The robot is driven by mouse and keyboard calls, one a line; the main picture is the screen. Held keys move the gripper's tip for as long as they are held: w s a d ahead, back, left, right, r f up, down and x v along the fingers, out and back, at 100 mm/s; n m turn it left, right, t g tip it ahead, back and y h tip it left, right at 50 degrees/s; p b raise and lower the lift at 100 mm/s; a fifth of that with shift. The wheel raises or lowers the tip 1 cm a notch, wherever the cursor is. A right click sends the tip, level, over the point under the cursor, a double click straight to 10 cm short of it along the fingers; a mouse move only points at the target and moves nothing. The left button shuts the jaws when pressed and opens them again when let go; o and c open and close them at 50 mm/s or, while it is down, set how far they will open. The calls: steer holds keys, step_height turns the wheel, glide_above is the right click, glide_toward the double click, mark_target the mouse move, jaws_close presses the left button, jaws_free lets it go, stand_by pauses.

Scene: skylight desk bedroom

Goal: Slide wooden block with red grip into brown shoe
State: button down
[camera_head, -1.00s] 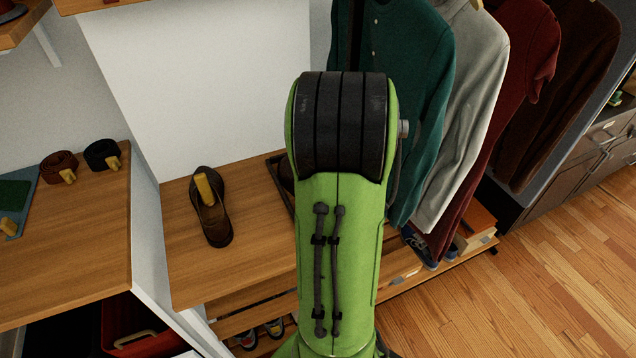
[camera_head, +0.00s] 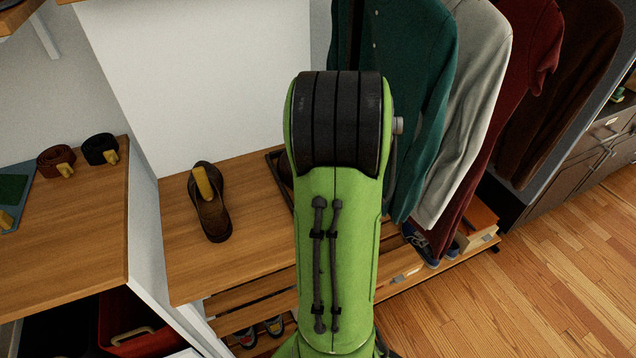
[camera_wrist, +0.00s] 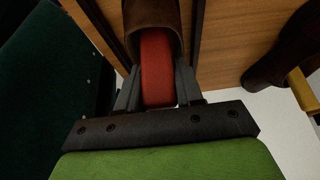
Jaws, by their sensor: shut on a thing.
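In the wrist view my gripper (camera_wrist: 157,90) is shut on the red grip (camera_wrist: 156,62) of the block. The grip's far end reaches into the opening of a brown shoe (camera_wrist: 152,14) at the top of the picture. The block's wooden part is hidden, and I cannot tell how deep it sits. In the head view my arm hides the gripper and the block. A second brown shoe (camera_head: 212,218) with a yellow wooden piece (camera_head: 205,182) in it stands on the wooden bench; that shoe also shows at the right of the wrist view (camera_wrist: 272,66).
A dark tray (camera_head: 278,180) lies partly behind my arm on the bench (camera_head: 240,245). Hanging clothes, such as a green jacket (camera_head: 415,90), are close to the right of my arm. Rolled belts (camera_head: 57,158) lie on the left shelf (camera_head: 80,230). Wooden floor (camera_head: 530,250) is clear at right.

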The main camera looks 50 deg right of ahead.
steer(key=shift+w+d+p, duration=0.4)
steer(key=shift+w+d, duration=0.4)
steer(key=shift+w, duration=0.5)
steer(key=shift+w+d+p, duration=0.45)
steer(key=shift+w+d, duration=0.3)
steer(key=shift+w, duration=0.55)
steer(key=shift+w+d+p, duration=0.4)
steer(key=shift+w+d, duration=0.4)
steer(key=shift+w, duration=0.5)
steer(key=c, duration=0.6)
jaws_free()
steer(key=shift+c, duration=0.2)
steer(key=p+v, duration=0.4)
steer(key=v, duration=1.1)
steer(key=shift+s+r, duration=0.2)
steer(key=shift+r, duration=0.1)
steer(key=shift+a, duration=0.1)
